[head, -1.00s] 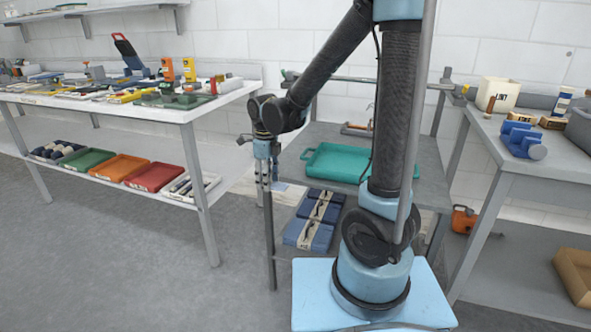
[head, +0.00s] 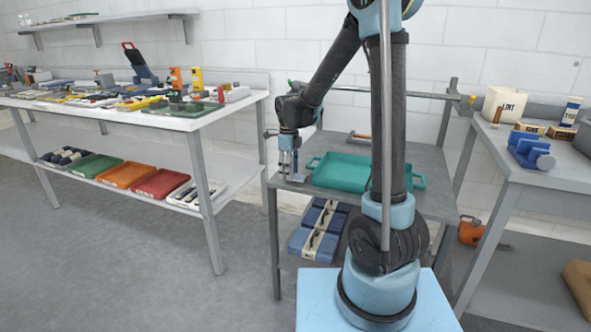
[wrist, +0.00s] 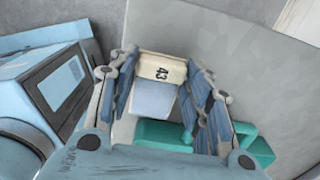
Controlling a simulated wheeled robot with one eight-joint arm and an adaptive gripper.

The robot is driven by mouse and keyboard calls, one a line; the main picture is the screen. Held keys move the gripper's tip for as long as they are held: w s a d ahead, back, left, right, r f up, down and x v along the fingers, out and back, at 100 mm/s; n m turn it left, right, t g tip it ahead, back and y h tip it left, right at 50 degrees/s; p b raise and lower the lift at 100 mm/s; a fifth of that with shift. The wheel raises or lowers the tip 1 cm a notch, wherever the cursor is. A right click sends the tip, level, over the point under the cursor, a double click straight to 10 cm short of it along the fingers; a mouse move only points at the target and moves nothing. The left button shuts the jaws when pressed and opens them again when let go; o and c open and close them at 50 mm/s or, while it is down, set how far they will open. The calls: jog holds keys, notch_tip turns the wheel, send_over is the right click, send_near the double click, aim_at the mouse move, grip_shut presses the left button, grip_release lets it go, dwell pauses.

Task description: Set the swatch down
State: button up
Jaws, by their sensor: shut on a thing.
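The swatch (wrist: 155,98) shows in the wrist view as a pale grey-blue piece with a cream top band marked 43. My gripper (wrist: 168,105) is shut on it, with a finger on each side. In the head view my gripper (head: 288,168) points down at the left end of the grey middle table (head: 435,195), left of the teal tray (head: 345,184). The swatch (head: 294,178) is small there, close to the tabletop; I cannot tell if it touches.
The teal tray stands close to the right of my gripper. A wooden-handled tool (head: 357,136) lies behind the tray, and a raised bar (head: 380,91) runs along the table's back. Folded blue bundles (head: 315,243) lie on the shelf below.

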jog(key=w, duration=0.1)
jog(key=w+d, duration=0.1)
jog(key=w, duration=0.1)
jog(key=shift+w+d, duration=0.15)
jog(key=shift+w, duration=0.15)
jog(key=shift+w+d+f, duration=0.1)
jog(key=shift+w+f, duration=0.15)
jog(key=shift+f, duration=0.05)
jog(key=shift+s+f, duration=0.1)
jog(key=shift+f, duration=0.15)
jog(key=shift+f, duration=0.25)
jog(key=o, duration=1)
jog(key=shift+o, duration=0.2)
jog(key=shift+r, duration=0.15)
